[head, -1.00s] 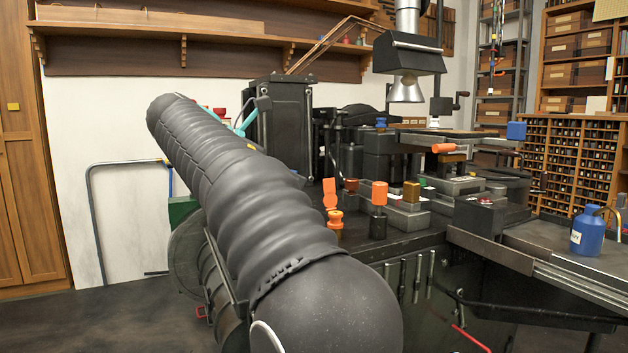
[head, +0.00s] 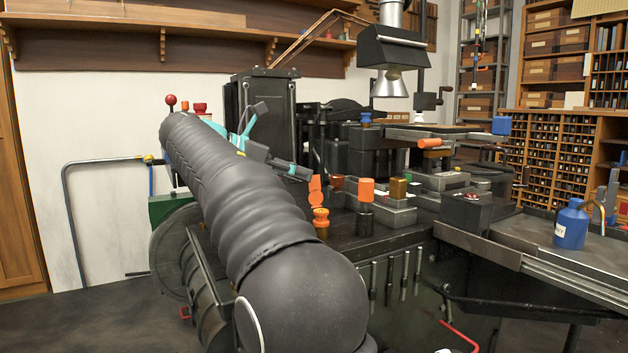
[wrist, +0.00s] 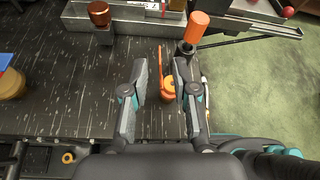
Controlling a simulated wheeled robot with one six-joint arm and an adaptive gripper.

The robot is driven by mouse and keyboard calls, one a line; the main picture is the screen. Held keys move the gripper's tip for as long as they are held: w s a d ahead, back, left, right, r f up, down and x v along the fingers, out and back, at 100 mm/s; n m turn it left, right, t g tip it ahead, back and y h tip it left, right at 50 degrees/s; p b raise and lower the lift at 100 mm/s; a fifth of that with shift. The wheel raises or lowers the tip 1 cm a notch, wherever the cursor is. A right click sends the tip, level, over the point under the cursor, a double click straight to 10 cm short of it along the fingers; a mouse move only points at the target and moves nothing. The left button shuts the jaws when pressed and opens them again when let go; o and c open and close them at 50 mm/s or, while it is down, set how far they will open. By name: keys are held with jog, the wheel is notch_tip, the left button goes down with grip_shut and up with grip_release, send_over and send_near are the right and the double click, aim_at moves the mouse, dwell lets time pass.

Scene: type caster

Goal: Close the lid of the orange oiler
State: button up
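The orange oiler (head: 320,224) stands on the dark machine bed in the head view. Its orange lid (head: 315,189) stands upright, open, above the body. In the wrist view the oiler's body (wrist: 167,97) shows between my fingers, close to the right one, and the lid (wrist: 160,57) appears as a thin orange strip. My gripper (wrist: 160,70) is open, with one finger on each side of the oiler in that view. Contact and height cannot be told. In the head view part of my gripper (head: 284,142) shows behind my arm, left of the oiler.
A black post with an orange cylinder on top (head: 366,190) stands just right of the oiler; it is near my right finger in the wrist view (wrist: 197,27). A brass-coloured block (head: 398,189) and grey metal parts lie beyond. A blue bottle (head: 570,227) stands far right.

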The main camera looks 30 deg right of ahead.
aim_at(314, 179)
jog(key=shift+x, duration=2.2)
grip_shut()
